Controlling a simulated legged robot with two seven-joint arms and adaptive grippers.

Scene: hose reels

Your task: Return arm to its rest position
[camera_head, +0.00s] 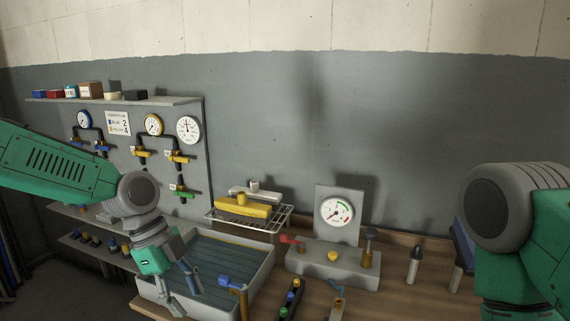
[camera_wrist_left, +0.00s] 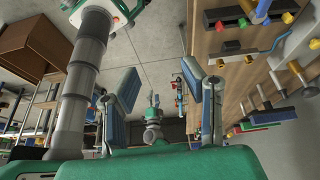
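My left arm comes in from the left in the head view. Its gripper (camera_head: 182,291) points down over the front left of the grey tray, with its fingers spread and nothing between them. In the left wrist view the two fingers of my left gripper (camera_wrist_left: 160,90) stand wide apart and empty. My right arm (camera_head: 520,240) fills the right edge of the head view, bent at its grey joint, and its gripper is outside that view. A small green and grey shape between the left fingers in the wrist view may be my right gripper, but its fingers are too small to judge.
The grey tray (camera_head: 262,272) stands on the wooden bench (camera_head: 395,296). A gauge block (camera_head: 330,262) and upright tools are to its right. A wire rack (camera_head: 275,220) holds a yellow block behind it. A gauge panel (camera_head: 110,155) with shelves stands at the left.

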